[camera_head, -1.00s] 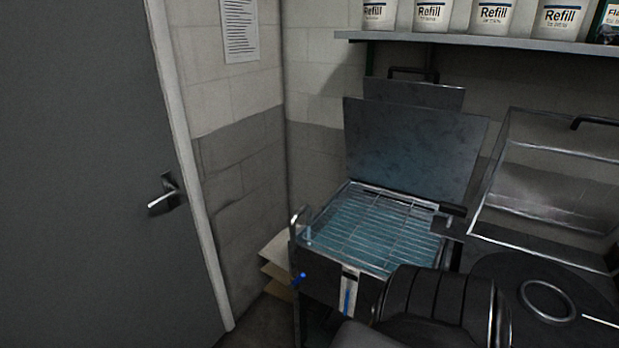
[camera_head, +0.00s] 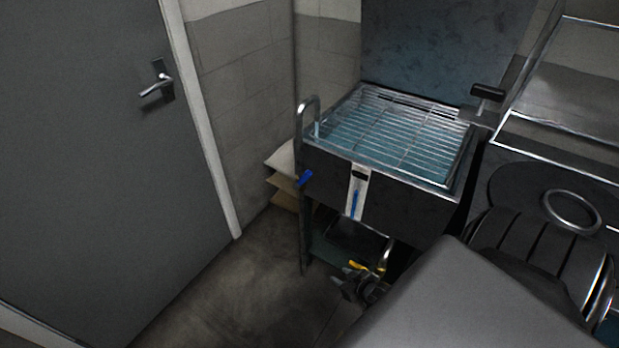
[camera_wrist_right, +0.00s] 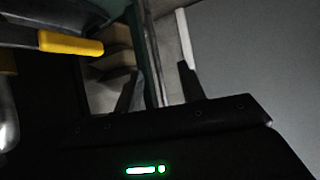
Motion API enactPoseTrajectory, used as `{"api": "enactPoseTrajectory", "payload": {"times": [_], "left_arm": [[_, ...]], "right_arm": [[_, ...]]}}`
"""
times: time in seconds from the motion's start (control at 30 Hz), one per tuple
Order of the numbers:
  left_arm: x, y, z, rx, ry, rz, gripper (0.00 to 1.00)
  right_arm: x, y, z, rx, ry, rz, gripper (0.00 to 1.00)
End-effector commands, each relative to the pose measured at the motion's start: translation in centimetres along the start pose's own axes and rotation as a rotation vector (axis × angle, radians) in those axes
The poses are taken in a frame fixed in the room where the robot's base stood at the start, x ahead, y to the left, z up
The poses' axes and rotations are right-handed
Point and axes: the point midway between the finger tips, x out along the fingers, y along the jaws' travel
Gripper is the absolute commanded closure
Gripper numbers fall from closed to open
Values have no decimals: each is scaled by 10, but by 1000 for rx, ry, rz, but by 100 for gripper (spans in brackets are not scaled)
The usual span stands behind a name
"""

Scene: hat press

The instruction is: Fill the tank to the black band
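The tank (camera_head: 438,205) is a dark metal box with a wire rack over blue water. Its front has a white gauge strip (camera_head: 361,205) with a black band (camera_head: 359,175); the blue column (camera_head: 354,204) tops out below the band. A curved metal spout (camera_head: 308,104) stands at the tank's left corner, with a blue lever (camera_head: 305,179) below it. A yellow-handled valve (camera_head: 378,270) is under the tank. My right gripper (camera_head: 345,283) is low beside it; in the right wrist view it is open and empty, with the yellow handle (camera_wrist_right: 70,43) to its left. My left gripper is not visible.
A grey door (camera_head: 90,150) stands at the left. Cardboard-coloured slabs (camera_head: 283,190) lie between the wall and the tank stand. The floor (camera_head: 235,285) in front of the door is clear. A round dark plate with a metal ring (camera_head: 571,211) is at the right.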

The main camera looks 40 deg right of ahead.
Motion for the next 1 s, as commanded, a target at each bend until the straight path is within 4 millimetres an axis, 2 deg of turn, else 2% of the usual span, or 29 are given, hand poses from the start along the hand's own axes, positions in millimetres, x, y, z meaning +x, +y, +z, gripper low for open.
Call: {"api": "enactPoseTrajectory", "payload": {"times": [0.03, 0.1, 0.13, 0.2, 0.3, 0.4, 0.5, 0.67, 0.83, 1.0], "left_arm": [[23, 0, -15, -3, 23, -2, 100], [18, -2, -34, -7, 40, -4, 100], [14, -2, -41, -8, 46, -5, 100], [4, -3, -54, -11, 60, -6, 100], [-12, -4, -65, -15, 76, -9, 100], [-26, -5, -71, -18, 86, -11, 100], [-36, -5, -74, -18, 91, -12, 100], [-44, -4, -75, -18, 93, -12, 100], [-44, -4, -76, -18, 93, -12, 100], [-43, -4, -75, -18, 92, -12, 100]], "right_arm": [[29, 22, -30, 10, 156, -13, 60], [36, 40, -95, 23, 354, -53, 60], [35, 47, -120, 25, 431, -73, 60], [26, 55, -172, 20, 592, -130, 60], [4, 57, -229, 2, 772, -214, 60], [-18, 54, -265, -20, 887, -285, 60], [-34, 51, -285, -35, 952, -330, 60], [-43, 49, -296, -42, 981, -353, 60], [-39, 46, -304, -41, 981, -351, 60], [-24, 38, -327, -42, 981, -350, 60]]}}
